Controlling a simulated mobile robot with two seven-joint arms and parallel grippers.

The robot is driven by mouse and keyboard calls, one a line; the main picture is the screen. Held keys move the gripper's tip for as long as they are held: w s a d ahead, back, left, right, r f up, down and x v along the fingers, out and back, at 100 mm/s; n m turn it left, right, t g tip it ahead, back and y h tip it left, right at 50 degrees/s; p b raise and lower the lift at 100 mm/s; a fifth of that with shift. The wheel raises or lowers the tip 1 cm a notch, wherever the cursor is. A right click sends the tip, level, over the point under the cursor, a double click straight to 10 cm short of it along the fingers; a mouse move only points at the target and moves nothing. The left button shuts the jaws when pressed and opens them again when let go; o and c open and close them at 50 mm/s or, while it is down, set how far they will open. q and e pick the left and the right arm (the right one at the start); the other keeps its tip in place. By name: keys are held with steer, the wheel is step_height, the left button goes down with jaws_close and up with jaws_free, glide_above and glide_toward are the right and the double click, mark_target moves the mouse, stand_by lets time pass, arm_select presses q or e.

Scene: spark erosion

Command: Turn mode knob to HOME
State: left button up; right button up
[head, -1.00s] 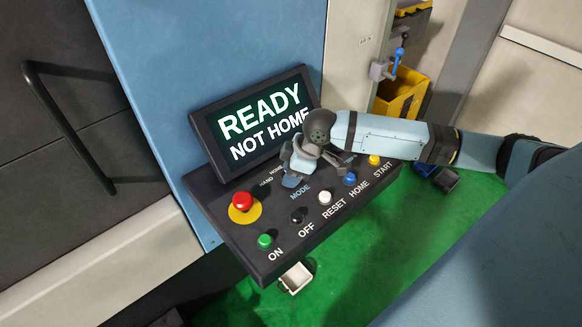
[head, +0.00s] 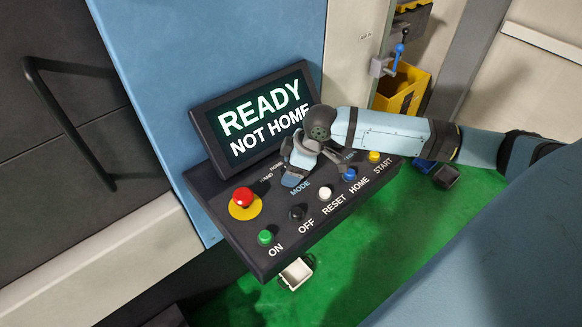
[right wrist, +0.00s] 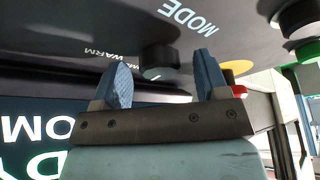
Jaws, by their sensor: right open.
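The mode knob (right wrist: 158,58) is a small dark knob on the black control panel (head: 226,207). In the right wrist view it stands between the two blue fingers of my right gripper (right wrist: 162,76), with a gap visible on both sides. The gripper is open and empty. In the head view my right gripper (head: 293,177) is over the panel by the MODE label and hides the knob. Part of the label ring, including WARM, shows beside the knob in the wrist view; where the knob points is unclear. The screen (head: 258,115) reads READY, NOT HOME. My left gripper is out of view.
A red button (head: 243,197) on a yellow disc is at the panel's left. Green (head: 265,237), black, white (head: 325,193), blue (head: 349,174) and yellow buttons line its front. The screen rises close behind the gripper. A small white box (head: 295,274) is below the panel.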

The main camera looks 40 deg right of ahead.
steer(key=b+v, duration=0.2)
steer(key=v, duration=1.1)
steer(key=shift+s+r, duration=0.15)
steer(key=shift+r, duration=0.1)
steer(key=shift+d, duration=0.1)
